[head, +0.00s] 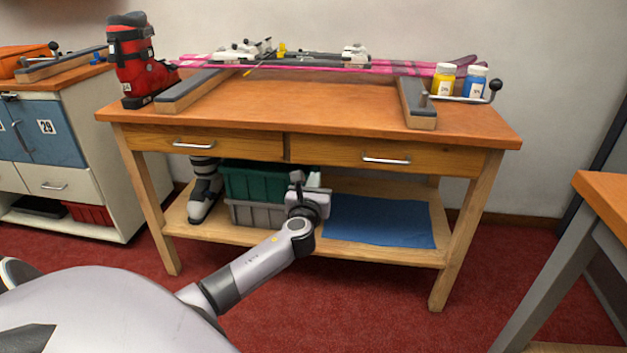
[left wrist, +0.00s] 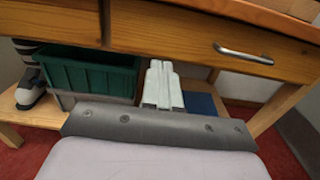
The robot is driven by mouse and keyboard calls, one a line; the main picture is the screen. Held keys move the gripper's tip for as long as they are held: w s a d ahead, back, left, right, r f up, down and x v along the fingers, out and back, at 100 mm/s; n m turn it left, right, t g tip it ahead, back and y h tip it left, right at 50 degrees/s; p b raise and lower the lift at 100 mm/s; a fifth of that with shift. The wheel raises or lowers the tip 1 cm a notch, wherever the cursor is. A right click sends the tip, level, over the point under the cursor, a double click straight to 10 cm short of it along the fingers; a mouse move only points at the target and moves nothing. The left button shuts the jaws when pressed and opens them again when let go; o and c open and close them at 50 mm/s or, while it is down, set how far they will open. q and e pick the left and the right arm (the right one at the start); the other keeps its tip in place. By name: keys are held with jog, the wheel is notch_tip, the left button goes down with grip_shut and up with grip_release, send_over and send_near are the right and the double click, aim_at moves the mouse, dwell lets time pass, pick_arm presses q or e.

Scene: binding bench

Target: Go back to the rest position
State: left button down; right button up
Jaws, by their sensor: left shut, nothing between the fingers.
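My left gripper (head: 297,179) is in front of the wooden bench (head: 310,107), below the drawer fronts and near the lower shelf. In the left wrist view its two pale fingers (left wrist: 162,82) lie side by side, shut and empty. They point toward the space between the green crate and the blue mat. My left arm reaches in from the lower left of the head view. My right gripper is in neither view.
Pink skis (head: 400,67), a red boot (head: 135,62), a yellow jar (head: 444,80) and a blue jar (head: 474,82) are on the bench. A green crate (head: 262,183) and a blue mat (head: 378,221) are on the lower shelf. Another table (head: 606,192) stands at right.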

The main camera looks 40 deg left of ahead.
pick_arm(q)
jog(key=shift+s+d, duration=0.4)
jog(key=shift+s, duration=0.2)
